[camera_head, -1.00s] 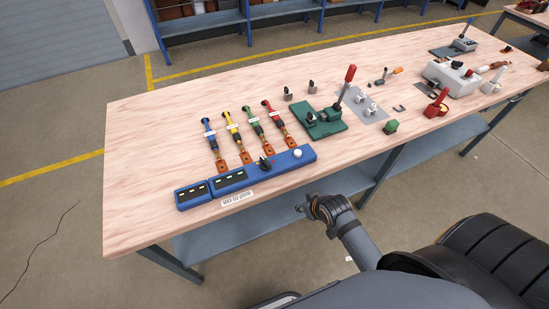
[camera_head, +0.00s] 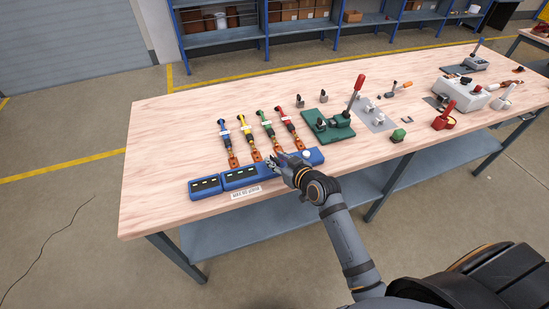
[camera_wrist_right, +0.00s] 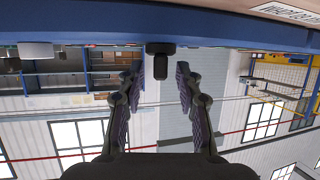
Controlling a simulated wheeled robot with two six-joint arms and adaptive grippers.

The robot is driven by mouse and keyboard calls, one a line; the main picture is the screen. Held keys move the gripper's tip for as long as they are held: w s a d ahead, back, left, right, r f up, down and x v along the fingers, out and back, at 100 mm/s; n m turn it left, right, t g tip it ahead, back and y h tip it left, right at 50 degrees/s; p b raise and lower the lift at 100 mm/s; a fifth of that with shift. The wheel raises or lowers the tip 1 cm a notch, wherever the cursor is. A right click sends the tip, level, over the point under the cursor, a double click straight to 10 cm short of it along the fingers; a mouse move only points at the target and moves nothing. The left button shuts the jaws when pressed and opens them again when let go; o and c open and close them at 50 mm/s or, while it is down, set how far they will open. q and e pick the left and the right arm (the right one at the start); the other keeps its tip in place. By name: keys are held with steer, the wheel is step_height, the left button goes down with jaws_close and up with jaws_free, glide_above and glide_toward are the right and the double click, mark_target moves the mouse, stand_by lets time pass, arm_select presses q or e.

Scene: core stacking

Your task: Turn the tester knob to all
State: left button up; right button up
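The blue tester (camera_head: 240,176) lies along the front edge of the table. Its black knob (camera_wrist_right: 160,64) shows in the right wrist view, upside down, centred between my right fingers. My right gripper (camera_head: 281,162) is at the tester's front side and hides the knob in the head view. In the wrist view its two fingers (camera_wrist_right: 158,82) are spread wide, with gaps on both sides of the knob; I see no contact. The tester's white button (camera_head: 306,154) is right of the gripper. The knob's setting cannot be read. My left gripper is not in view.
Blue, yellow, green and red probes (camera_head: 245,130) lie behind the tester. A green press with a red handle (camera_head: 329,126) stands to the right. A label (camera_head: 246,193) lies in front of the tester. The table's left end (camera_head: 165,160) is clear.

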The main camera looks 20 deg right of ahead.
steer(key=shift+w+a+f, duration=0.15)
steer(key=shift+w+f, duration=0.1)
steer(key=shift+w, duration=0.35)
jaws_close()
steer(key=m+h+p, duration=0.1)
steer(key=p, duration=0.1)
steer(key=h+p, duration=0.1)
steer(key=p, duration=0.1)
steer(key=shift+r+m, duration=0.25)
steer(key=shift+m, duration=0.15)
steer(key=shift+f+m+h+p, duration=0.3)
steer(key=shift+m+h+p, duration=0.15)
steer(key=shift+p, duration=0.3)
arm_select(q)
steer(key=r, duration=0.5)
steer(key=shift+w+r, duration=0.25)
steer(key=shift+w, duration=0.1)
arm_select(e)
steer(key=shift+t, duration=0.3)
jaws_free()
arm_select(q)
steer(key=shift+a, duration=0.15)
